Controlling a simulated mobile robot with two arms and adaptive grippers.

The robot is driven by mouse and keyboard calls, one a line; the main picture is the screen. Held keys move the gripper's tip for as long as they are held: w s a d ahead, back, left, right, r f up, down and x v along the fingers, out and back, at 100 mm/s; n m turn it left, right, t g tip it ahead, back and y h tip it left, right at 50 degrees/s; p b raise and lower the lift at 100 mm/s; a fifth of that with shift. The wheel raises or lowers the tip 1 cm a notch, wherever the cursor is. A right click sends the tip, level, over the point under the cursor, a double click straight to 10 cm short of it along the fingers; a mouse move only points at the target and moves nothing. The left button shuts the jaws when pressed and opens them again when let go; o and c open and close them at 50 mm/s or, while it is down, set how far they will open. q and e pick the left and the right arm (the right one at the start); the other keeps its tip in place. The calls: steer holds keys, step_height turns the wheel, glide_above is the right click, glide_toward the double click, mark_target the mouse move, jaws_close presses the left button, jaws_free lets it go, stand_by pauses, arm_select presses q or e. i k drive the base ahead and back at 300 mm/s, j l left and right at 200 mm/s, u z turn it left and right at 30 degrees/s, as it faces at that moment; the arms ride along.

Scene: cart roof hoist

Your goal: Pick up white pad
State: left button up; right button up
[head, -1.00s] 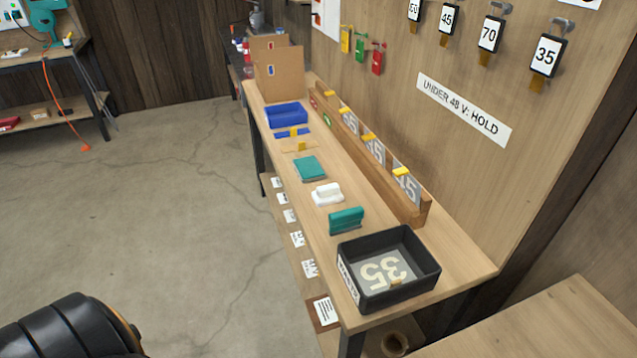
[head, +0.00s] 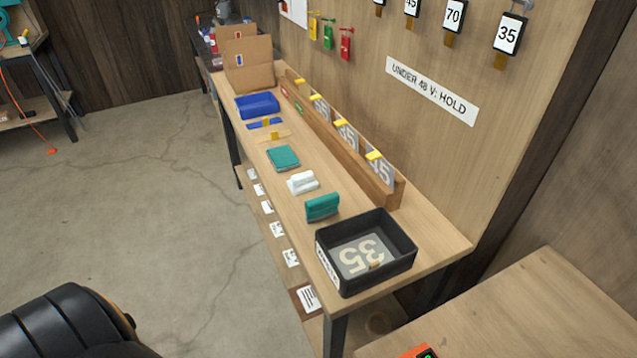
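The white pad (head: 302,183) is a small white block with a raised grip on top. It lies on the long wooden bench (head: 440,240), between a flat teal pad (head: 283,158) and a teal block with an upright grip (head: 322,207). Nothing touches the white pad from above. Neither of my grippers shows in the head view.
A black tray (head: 402,254) with a plate marked 35 stands at the bench's near end. A wooden rack (head: 388,190) with grey number plates runs along the wall side. Blue items (head: 257,105) and cardboard (head: 248,75) stand farther back. Another wooden surface (head: 545,300) fills the lower right.

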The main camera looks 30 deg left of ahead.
mark_target(305, 182)
steer(key=j+z, duration=0.2)
steer(key=z, duration=0.2)
steer(key=j+z, duration=0.2)
steer(key=z, duration=0.25)
steer(key=j+z, duration=0.2)
steer(key=z, duration=0.2)
steer(key=k+j+z, duration=0.2)
steer(key=j, duration=0.3)
steer(key=k+j+z, duration=0.2)
steer(key=j, duration=0.3)
steer(key=k+j+z, duration=0.2)
steer(key=j, duration=0.25)
steer(key=k+j+z, duration=0.2)
steer(key=j, duration=0.25)
steer(key=k+j+z, duration=0.2)
steer(key=k+j, duration=0.1)
steer(key=j, duration=0.05)
